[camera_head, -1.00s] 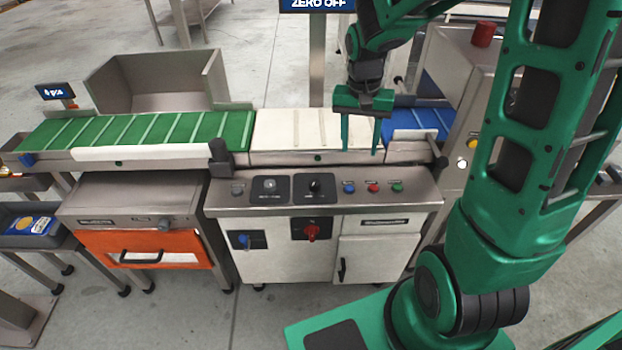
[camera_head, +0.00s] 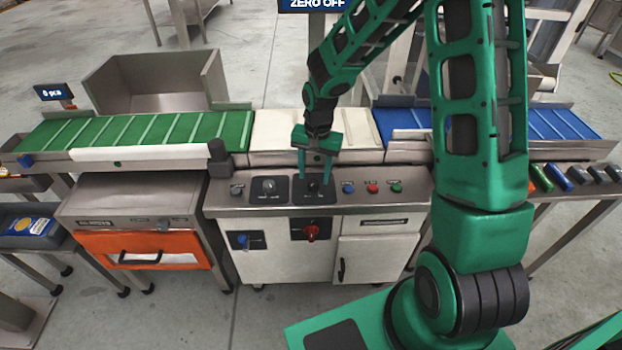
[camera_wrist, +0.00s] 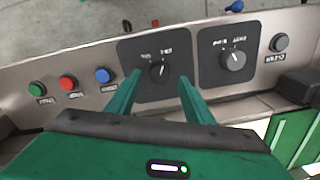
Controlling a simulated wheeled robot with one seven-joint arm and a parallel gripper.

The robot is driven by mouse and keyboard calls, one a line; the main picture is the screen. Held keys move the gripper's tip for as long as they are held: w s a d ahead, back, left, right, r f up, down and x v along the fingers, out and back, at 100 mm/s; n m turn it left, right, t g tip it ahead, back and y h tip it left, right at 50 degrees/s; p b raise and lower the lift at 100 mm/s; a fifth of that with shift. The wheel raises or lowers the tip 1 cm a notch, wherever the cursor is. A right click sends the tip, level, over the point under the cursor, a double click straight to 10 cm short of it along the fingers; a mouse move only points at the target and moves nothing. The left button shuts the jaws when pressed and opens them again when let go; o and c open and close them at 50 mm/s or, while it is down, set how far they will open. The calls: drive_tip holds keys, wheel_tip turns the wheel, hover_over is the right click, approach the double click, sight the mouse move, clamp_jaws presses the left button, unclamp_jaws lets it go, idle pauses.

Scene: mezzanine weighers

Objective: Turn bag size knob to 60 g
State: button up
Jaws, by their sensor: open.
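Two small rotary knobs sit on black plates on the sloped control panel. The right knob (camera_head: 314,187) is black and lies between my fingertips in the head view; in the wrist view this knob (camera_wrist: 158,70) also shows between them. The left knob (camera_head: 268,185) is grey, and in the wrist view this grey knob (camera_wrist: 233,60) is on the right. The plate labels are too small to read, so I cannot tell which sets bag size. My gripper (camera_head: 315,178) is open, fingers pointing down at the black knob; in the wrist view my gripper (camera_wrist: 160,76) holds nothing.
Blue (camera_head: 348,187), red (camera_head: 373,188) and green (camera_head: 397,187) buttons sit right of the plates, a grey button (camera_head: 237,190) left. A white belt (camera_head: 270,135) runs behind the panel. A red rotary switch (camera_head: 311,232) is on the cabinet front below.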

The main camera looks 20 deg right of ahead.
sight(314, 185)
drive_tip(key=shift+f, duration=1.25)
drive_tip(key=shift+c, duration=0.2)
